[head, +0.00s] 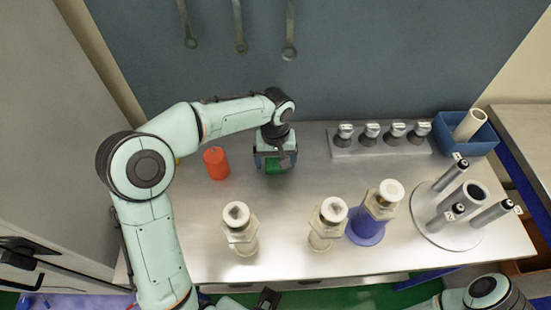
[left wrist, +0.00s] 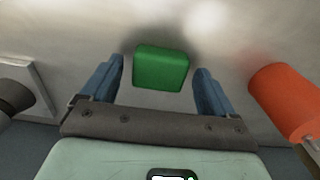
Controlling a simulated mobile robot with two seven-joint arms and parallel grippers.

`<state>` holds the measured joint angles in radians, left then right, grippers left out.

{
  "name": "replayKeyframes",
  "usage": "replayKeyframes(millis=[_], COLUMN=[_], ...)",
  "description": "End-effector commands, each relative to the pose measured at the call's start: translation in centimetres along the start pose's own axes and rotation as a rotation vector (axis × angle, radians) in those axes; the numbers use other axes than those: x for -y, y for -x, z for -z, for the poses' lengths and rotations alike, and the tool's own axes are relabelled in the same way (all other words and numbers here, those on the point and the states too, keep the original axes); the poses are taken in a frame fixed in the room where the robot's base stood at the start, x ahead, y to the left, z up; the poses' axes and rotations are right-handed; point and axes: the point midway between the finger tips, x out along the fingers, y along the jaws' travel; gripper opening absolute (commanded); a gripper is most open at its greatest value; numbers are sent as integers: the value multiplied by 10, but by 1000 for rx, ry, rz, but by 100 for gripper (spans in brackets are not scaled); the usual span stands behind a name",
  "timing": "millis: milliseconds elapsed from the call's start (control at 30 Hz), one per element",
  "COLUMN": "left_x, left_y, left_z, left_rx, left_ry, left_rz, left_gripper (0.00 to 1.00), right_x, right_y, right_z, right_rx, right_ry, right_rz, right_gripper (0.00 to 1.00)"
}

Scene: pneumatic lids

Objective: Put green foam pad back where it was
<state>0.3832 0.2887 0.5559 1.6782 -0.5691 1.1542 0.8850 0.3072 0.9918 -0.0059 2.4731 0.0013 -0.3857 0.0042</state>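The green foam pad (head: 277,168) is a small block at the back middle of the steel table, just under my left gripper (head: 275,160). In the left wrist view the green foam pad (left wrist: 161,68) lies between the two blue fingers of my left gripper (left wrist: 158,80).
An orange cylinder (head: 216,163) stands left of my left gripper and also shows in the left wrist view (left wrist: 287,102). A rack (head: 375,150) and a blue bin (head: 481,146) are at the back right. Capped bottles (head: 240,226) stand in front; a round holder (head: 440,232) is right.

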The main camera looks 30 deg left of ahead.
Motion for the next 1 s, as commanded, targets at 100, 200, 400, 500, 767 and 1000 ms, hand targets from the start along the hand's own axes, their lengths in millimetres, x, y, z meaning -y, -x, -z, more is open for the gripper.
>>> replayKeyframes(millis=[100,200,400,500,767,1000], left_x=[0,0,-1,-1,-1,0], left_y=[0,4,33,56,106,124], left_z=[0,0,1,1,1,0], left_rx=[0,-1,-5,-6,-3,0], left_ry=[0,0,0,0,0,-1], left_rz=[0,-1,-2,-3,-2,0], left_gripper=[88,88,88,88,88,88], right_x=[0,1,3,5,9,10], right_y=[0,3,7,10,20,23], right_z=[0,1,1,2,5,6], right_rx=[0,-1,-3,-5,-9,-11], right_ry=[0,1,1,2,3,4], right_rz=[0,0,1,2,3,4], right_gripper=[80,80,80,80,80,80])
